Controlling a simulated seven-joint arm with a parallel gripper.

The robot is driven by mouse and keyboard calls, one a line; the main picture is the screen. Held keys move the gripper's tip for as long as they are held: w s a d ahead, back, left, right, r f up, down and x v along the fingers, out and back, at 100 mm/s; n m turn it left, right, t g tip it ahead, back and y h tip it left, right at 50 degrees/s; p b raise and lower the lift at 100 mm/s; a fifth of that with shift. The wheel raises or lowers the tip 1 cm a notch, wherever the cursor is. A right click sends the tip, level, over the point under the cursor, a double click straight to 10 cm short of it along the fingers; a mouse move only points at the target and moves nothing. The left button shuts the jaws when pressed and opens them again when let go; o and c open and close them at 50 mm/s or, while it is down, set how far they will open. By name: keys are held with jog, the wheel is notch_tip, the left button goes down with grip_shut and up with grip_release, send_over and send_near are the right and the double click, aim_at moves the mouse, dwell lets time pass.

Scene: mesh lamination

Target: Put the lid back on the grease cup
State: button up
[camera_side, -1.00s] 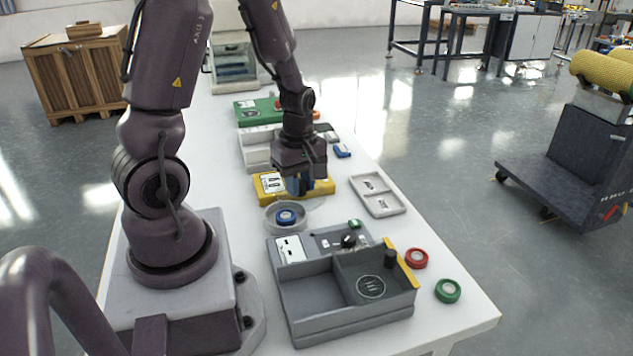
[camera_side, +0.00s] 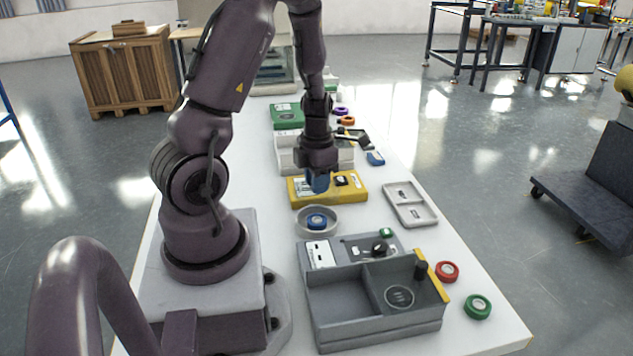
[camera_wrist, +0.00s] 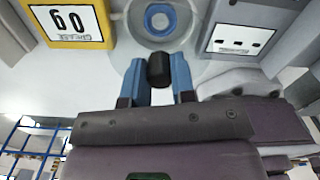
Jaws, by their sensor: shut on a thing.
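The grease cup (camera_side: 300,229) is a round grey dish with a blue ring inside, standing on the white table in front of the yellow box. In the wrist view the cup (camera_wrist: 137,15) is at the top, just beyond the fingertips. My gripper (camera_side: 318,190) is above the table, slightly behind the cup in the side view. In the wrist view its blue fingers (camera_wrist: 159,75) are on either side of a black cylindrical knob (camera_wrist: 158,69), apparently the lid's. The lid's disc is hard to make out. I cannot tell whether the lid touches the cup.
A yellow box (camera_side: 359,190) lies close behind the cup. A grey divided tray (camera_side: 345,337) with a panel stands in front. Red (camera_side: 447,271) and green (camera_side: 478,307) rings lie near the right edge.

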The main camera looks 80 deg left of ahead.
jog(key=shift+f, duration=3.2)
jog(key=shift+f, duration=0.15)
jog(key=o, duration=1.5)
jog(key=shift+c, duration=0.2)
jog(key=shift+r, duration=3.5)
grip_shut()
